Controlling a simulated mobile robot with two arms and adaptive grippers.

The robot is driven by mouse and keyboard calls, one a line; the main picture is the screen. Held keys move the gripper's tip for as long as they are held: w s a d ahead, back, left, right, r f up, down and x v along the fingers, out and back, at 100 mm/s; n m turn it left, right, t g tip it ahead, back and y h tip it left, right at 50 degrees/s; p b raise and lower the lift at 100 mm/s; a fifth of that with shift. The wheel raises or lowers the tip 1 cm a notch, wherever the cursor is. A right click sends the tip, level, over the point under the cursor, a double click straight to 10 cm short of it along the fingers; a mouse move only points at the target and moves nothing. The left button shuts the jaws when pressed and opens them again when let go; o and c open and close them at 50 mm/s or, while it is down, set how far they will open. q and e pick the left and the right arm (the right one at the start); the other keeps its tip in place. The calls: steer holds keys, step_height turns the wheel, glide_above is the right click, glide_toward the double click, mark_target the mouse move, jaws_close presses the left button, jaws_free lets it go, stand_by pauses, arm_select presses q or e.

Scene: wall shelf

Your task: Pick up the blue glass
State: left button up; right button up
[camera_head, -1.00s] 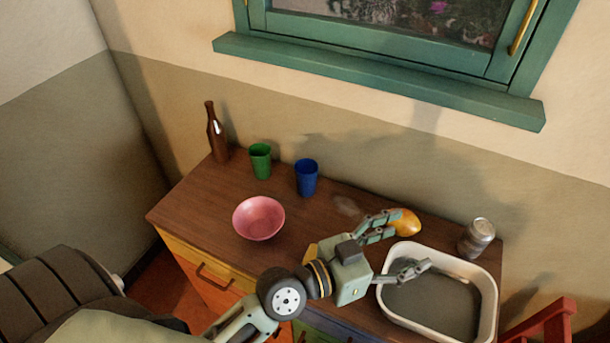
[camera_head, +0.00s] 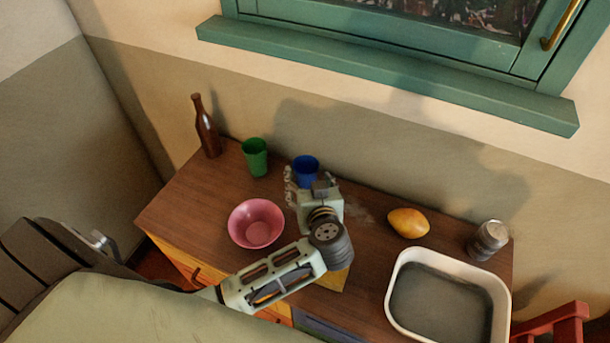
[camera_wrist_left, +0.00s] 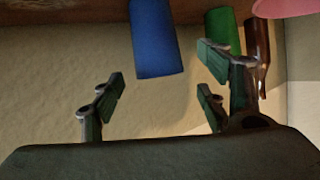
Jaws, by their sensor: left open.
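The blue glass (camera_head: 305,168) stands on the wooden cabinet top near the wall, its lower part hidden behind my left gripper in the head view. My left gripper (camera_head: 301,184) is open and empty, right in front of the glass. In the left wrist view the blue glass (camera_wrist_left: 157,38) shows at the top, apart from the fingers and ahead of the gap between them. The open fingers of my left gripper (camera_wrist_left: 158,98) spread to either side. My right gripper is not in view.
A green glass (camera_head: 255,157) and a brown bottle (camera_head: 206,128) stand left of the blue glass. A pink bowl (camera_head: 256,223) sits in front of them. A yellow-orange fruit (camera_head: 408,223), a can (camera_head: 488,240) and a white basin (camera_head: 398,310) are to the right. A window sill (camera_head: 390,75) juts out above.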

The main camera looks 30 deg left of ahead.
mark_target(304, 164)
arm_select(q)
steer(key=p+x, duration=0.1)
steer(key=x, duration=0.6)
steer(key=shift+d, duration=0.1)
steer(key=shift+c, duration=0.3)
steer(key=c, duration=1.1)
